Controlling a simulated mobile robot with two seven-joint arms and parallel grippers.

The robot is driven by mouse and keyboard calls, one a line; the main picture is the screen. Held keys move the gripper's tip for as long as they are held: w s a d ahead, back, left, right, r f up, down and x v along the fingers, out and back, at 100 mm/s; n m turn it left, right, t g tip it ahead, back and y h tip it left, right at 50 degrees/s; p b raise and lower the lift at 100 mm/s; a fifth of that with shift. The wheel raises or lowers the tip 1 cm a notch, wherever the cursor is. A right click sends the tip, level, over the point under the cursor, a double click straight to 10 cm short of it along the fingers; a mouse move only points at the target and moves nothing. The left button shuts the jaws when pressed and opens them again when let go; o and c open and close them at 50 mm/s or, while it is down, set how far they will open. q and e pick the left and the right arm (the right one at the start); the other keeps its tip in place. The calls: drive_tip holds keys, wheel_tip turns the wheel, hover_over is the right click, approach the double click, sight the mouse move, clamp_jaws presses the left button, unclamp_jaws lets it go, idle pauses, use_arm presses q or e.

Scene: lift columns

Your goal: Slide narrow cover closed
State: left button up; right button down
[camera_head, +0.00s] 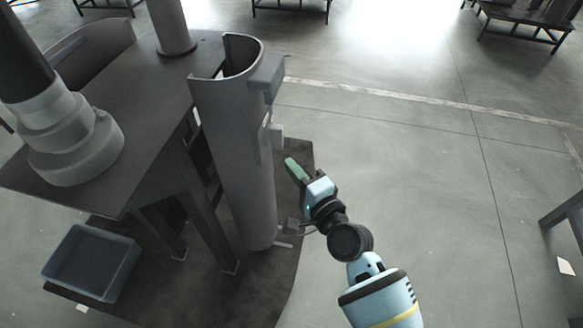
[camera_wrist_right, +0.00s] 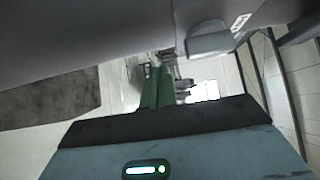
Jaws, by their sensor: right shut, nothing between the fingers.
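The narrow cover (camera_head: 232,150) is a tall, grey, curved shell standing upright at the right side of the dark platform. It carries a grey block (camera_head: 266,74) near its top and a smaller light block (camera_head: 276,132) lower down. My right gripper (camera_head: 292,168), with green fingers, is shut and empty, to the right of the cover and below the light block. In the right wrist view, the fingers (camera_wrist_right: 157,88) point away beneath a large grey surface, and a grey block (camera_wrist_right: 208,40) hangs at its right. Contact cannot be told. My left gripper is out of view.
The dark platform (camera_head: 150,105) bears a thick column with a pale stepped base (camera_head: 75,150). A blue-grey bin (camera_head: 92,262) stands on the dark floor mat (camera_head: 250,295) at lower left. The floor to the right is open, with benches (camera_head: 520,22) far off.

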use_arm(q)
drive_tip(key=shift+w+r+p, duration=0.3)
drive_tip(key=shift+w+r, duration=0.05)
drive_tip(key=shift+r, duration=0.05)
use_arm(e)
drive_tip(key=v, duration=1)
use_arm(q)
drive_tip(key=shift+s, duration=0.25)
